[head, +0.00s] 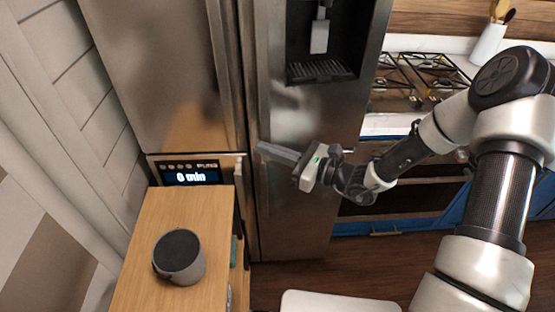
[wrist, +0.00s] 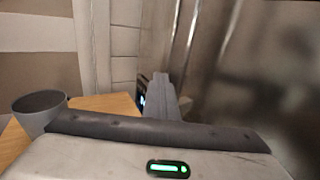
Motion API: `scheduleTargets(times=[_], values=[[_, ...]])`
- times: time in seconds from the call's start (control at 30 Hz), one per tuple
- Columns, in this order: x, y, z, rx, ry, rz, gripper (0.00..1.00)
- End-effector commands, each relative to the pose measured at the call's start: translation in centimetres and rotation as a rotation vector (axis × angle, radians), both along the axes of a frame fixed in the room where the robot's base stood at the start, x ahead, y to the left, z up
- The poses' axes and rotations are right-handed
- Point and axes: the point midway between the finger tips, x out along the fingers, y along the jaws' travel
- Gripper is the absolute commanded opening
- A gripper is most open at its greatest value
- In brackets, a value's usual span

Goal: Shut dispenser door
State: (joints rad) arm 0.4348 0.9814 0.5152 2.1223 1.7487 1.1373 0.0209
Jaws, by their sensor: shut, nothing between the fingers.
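A steel fridge (head: 300,190) with a dark dispenser recess (head: 318,70) stands at the top middle of the head view; a spout (head: 320,32) hangs inside above a slotted tray. A panel (head: 190,173) with a lit "0 min" display sits low to the left, behind the wooden counter, with a short vertical handle (head: 240,180) at its right. I cannot tell which part is the dispenser door. My gripper (head: 263,149) is shut and empty, pointing left in front of the fridge, beside its long handles. Its fingers (wrist: 160,90) also show in the wrist view, pointing toward the display's side.
A wooden counter (head: 150,215) at lower left carries a grey cup (head: 180,257), also in the wrist view (wrist: 40,108). A gas stove (head: 420,80) with an oven and blue cabinets stands at right. A white surface (head: 340,302) is at the bottom. Dark floor lies between.

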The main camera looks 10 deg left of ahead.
Motion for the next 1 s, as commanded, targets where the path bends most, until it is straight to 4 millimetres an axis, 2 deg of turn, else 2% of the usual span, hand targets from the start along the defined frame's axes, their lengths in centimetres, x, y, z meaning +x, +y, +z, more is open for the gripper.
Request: scheduleTargets(times=[0.2, 0.43, 1.0], values=[[1.9, 1.5, 0.0, 0.001, -0.003, 0.002, 0.00], [3.2, 2.2, 0.0, 0.000, -0.001, 0.001, 0.00], [3.6, 2.5, 0.0, 0.000, 0.000, 0.002, 0.00]])
